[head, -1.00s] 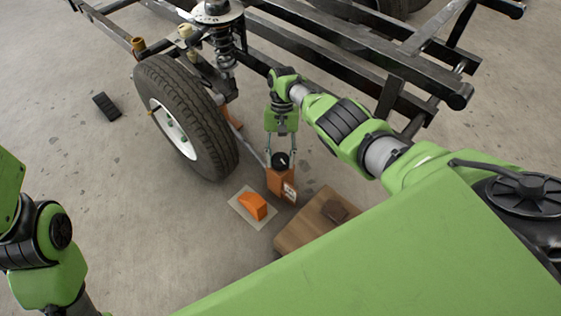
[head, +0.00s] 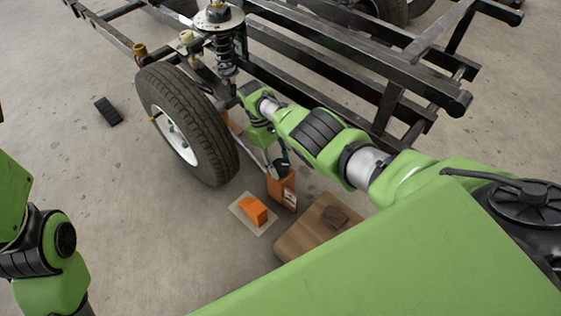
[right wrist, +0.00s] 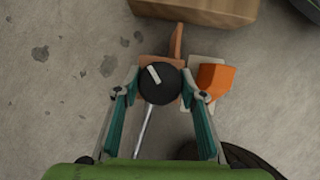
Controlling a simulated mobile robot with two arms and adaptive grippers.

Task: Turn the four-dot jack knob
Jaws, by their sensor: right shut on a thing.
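The orange jack box (head: 282,190) stands on the floor right of the tyre, with a white label on its side whose dots are too small to count. Its round black knob (right wrist: 158,90) has a white pointer line, tilted to the upper left in the right wrist view. My right gripper (head: 278,166) comes down on the knob from above, tilted. In the right wrist view its fingers (right wrist: 158,84) press on the knob's left and right sides. My left arm shows at the left edge; its gripper is out of view.
A tyre (head: 190,125) under a black chassis frame (head: 340,45) stands close behind and left.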

